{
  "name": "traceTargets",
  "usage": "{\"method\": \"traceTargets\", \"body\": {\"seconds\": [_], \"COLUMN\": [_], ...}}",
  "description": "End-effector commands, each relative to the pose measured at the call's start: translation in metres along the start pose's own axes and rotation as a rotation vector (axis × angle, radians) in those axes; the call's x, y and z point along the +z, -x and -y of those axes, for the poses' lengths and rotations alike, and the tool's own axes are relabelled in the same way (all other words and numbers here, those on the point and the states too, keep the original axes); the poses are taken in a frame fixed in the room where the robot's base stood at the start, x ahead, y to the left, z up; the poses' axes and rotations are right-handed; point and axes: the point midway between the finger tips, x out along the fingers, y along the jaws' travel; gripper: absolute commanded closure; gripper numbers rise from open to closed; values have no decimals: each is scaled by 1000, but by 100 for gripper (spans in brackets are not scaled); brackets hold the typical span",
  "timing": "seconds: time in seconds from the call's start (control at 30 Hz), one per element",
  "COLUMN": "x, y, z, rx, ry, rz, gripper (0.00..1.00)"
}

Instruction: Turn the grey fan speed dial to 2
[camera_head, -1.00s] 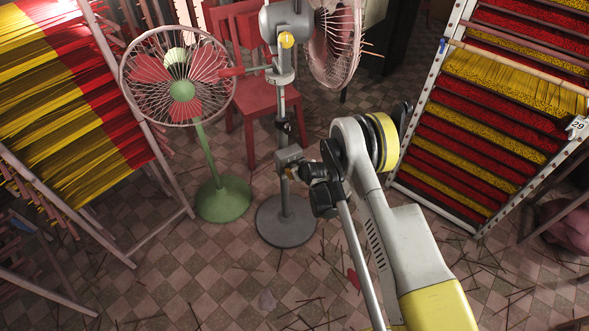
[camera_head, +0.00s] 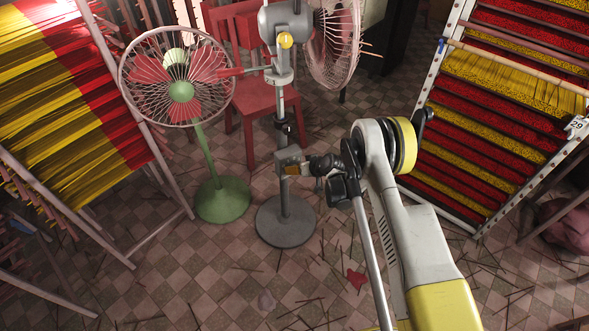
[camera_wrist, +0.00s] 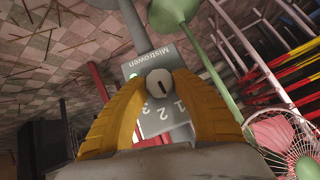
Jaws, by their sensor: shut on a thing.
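The grey fan speed dial (camera_wrist: 160,83) is a small pale round knob with a short dark mark, on a grey control box (camera_wrist: 170,125) lettered "Mistrowen" with white numerals. My gripper (camera_wrist: 160,88) has its two yellow fingers on either side of the knob, shut on it. The numerals are upside down and partly hidden by the fingers; I cannot tell exactly which one the mark points at. In the head view the control box (camera_head: 289,157) sits on the grey fan's pole (camera_head: 283,110). My gripper (camera_head: 292,169) reaches it from the right; the dial is hidden there.
A green fan (camera_head: 182,90) stands just left of the grey fan, with a red chair (camera_head: 268,98) behind. Racks of red and yellow incense stand left (camera_head: 60,110) and right (camera_head: 500,120).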

Motion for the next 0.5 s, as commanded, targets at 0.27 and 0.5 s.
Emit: {"method": "traceTargets", "body": {"seconds": [0.27,0.5], "x": [-1,0], "y": [0,0], "z": [0,0], "rx": [1,1], "ry": [0,1], "rz": [-2,-1], "gripper": [46,46]}}
